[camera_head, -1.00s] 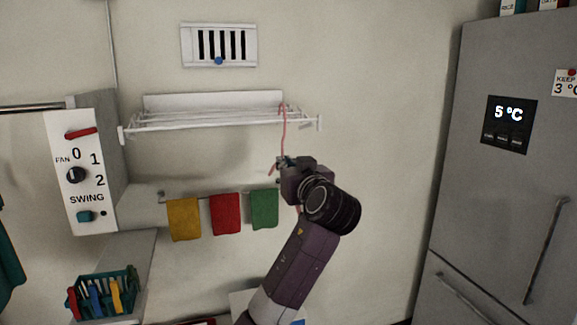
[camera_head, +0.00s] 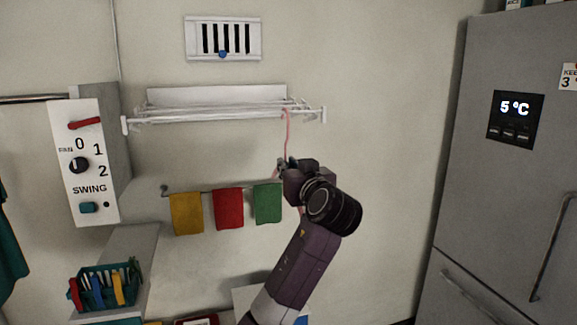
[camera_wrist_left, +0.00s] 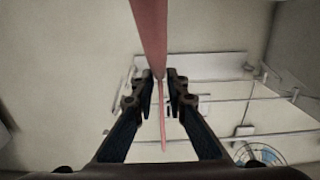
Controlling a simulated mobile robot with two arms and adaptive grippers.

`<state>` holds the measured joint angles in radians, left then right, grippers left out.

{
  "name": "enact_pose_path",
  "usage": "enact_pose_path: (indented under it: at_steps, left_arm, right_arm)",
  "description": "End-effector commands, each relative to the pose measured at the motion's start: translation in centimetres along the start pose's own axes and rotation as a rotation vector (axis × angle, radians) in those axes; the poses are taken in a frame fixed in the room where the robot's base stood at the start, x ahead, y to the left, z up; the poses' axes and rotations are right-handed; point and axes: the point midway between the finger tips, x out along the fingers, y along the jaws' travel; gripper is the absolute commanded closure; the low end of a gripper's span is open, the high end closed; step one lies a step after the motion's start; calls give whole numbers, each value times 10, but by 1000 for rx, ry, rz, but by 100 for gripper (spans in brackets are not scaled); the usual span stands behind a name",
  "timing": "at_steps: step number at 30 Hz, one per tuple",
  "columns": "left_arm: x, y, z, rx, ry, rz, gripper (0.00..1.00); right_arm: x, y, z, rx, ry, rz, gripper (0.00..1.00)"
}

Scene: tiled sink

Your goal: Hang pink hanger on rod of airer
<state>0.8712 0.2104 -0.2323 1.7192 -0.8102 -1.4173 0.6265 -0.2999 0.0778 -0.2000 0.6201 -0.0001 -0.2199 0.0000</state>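The white airer (camera_head: 215,113) is fixed to the wall below the vent, and its rods also show in the left wrist view (camera_wrist_left: 235,127). My left gripper (camera_head: 286,164) is below the airer's right part. It is shut on the thin pink hanger (camera_head: 287,130), which shows between the fingers in the left wrist view (camera_wrist_left: 150,35). The hanger is seen nearly edge-on, its hook upward. The hook's top overlaps the airer's right part in the head view; I cannot tell whether it touches a rod. My gripper hides part of the hanger. My right gripper is out of view.
Yellow, red and green cloths (camera_head: 228,208) hang on a rail left of my arm. A control box (camera_head: 90,160) and a basket of pegs (camera_head: 105,286) are at the left. A grey fridge (camera_head: 510,190) stands at the right, with bare wall (camera_head: 390,150) between it and my arm.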

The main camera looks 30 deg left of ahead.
Motion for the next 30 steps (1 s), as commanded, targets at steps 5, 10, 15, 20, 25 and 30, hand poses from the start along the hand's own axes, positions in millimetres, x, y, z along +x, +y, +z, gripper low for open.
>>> enact_pose_path:
  at_steps: [5, 10, 15, 20, 25, 30]
  left_arm:
    - [0, 0, 0, 0, 0, 0, 73]
    - [0, 0, 0, 0, -1, 0, 73]
    - [-11, 2, 0, 0, 0, 3, 73]
    - [-40, 2, 1, -3, -1, 5, 73]
    - [-77, 2, 1, -2, -1, 4, 73]
    - [-105, 1, 1, -1, -1, 2, 73]
  right_arm:
    - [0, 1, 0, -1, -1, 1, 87]
    - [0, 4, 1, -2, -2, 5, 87]
    - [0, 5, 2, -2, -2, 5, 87]
    - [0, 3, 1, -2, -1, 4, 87]
    - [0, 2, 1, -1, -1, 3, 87]
    - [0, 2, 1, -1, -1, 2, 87]
